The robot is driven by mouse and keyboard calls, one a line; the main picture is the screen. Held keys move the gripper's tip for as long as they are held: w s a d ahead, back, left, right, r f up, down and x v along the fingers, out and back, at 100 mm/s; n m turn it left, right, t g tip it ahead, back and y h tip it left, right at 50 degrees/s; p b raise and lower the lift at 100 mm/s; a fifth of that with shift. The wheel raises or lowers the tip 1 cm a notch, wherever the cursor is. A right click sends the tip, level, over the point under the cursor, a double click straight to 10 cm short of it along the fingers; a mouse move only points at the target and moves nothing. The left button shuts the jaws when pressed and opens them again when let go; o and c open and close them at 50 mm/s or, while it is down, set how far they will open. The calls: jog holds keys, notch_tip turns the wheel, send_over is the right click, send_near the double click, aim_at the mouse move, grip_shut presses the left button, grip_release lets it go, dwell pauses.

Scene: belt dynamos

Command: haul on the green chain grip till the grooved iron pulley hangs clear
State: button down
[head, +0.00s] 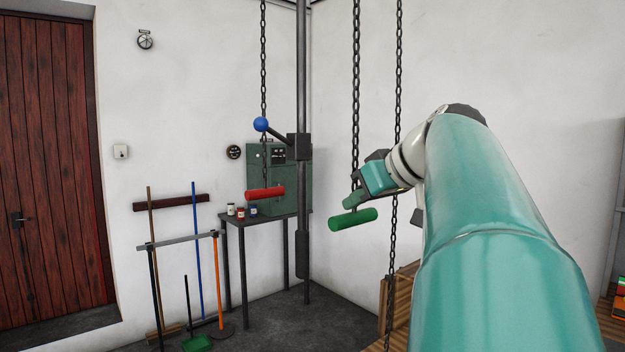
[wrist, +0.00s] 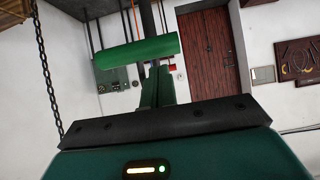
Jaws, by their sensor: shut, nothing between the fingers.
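The green chain grip (head: 353,219), a short green bar, hangs in the middle of the head view. A dark chain (head: 356,90) comes down from above toward it, its lower end partly hidden by my gripper. My gripper (head: 351,201) is shut and empty, its fingertips just above and beside the bar. Whether they touch it, I cannot tell. In the wrist view the green grip (wrist: 137,51) lies crosswise beyond the tips of my gripper (wrist: 158,85). The grooved iron pulley is not in view.
A second chain (head: 397,130) hangs just right of the grip. A red grip (head: 265,194) hangs by a steel post (head: 303,100) with a blue-knobbed lever (head: 261,124). Behind stands a table (head: 262,220) with a green box (head: 291,185). A wooden crate (head: 400,300) sits below.

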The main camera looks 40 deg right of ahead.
jog(key=shift+w+f, duration=0.1)
jog(key=shift+f, duration=0.25)
jog(key=shift+w, duration=0.1)
jog(key=shift+f, duration=0.1)
